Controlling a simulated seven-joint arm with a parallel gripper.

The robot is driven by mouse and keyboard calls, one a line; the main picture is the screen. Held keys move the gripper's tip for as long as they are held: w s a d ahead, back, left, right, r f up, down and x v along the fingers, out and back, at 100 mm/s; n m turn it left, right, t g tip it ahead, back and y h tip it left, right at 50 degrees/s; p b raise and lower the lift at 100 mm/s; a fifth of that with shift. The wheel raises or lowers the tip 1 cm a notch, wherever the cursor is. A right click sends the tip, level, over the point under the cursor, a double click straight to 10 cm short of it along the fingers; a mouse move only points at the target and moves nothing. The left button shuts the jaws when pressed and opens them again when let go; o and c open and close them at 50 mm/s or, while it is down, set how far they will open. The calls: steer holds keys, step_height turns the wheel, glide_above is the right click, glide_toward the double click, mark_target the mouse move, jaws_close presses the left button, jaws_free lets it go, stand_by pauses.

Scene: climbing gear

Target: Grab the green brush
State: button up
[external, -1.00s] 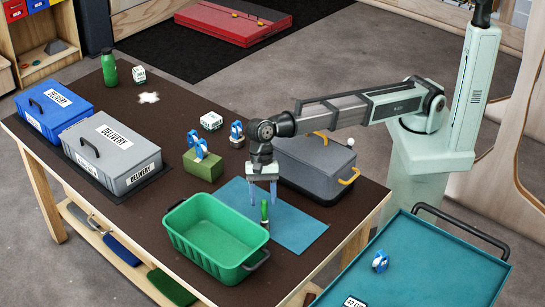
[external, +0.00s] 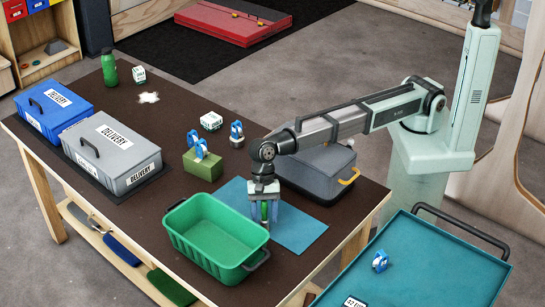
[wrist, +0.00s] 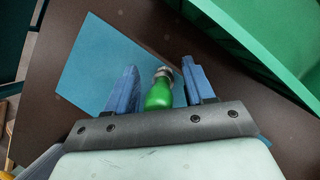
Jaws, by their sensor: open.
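The green brush (wrist: 159,95) stands between the two blue fingers of my gripper (wrist: 160,88) in the wrist view, with its green handle and a metal-coloured part showing. A small gap shows on the left of the brush, and the right finger is close to it. In the external view my gripper (external: 264,213) points down over the blue mat (external: 303,232), with its fingers around the brush, which is mostly hidden there. My gripper is open.
A green bin (external: 205,245) stands just left of the mat. A green block (external: 203,165) with a blue-and-white item is to the left. The right side of the mat is clear.

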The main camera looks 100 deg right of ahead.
jaws_close()
stand_by(0.3)
